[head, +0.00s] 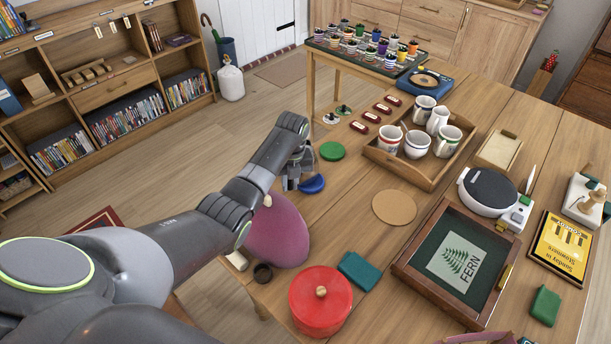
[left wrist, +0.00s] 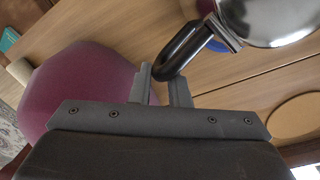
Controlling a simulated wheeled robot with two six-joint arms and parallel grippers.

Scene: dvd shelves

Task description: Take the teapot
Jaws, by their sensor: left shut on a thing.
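The teapot shows in the left wrist view as a shiny metal body (left wrist: 268,18) with a black curved handle (left wrist: 184,48), cut off by the top edge. My left gripper (left wrist: 163,78) has its two fingers on the lower end of that handle and is shut on it. In the head view my left gripper (head: 291,178) is over the table's left edge, mostly behind its own wrist. The teapot is largely hidden there by the gripper and arm. My right gripper does not show.
A blue disc (head: 312,184) and a green disc (head: 332,151) lie near the gripper. A mauve round seat (head: 278,235) is below my arm. A wooden tray (head: 395,165) with several mugs, a cork mat (head: 394,207) and a red lidded pot (head: 320,305) stand to the right.

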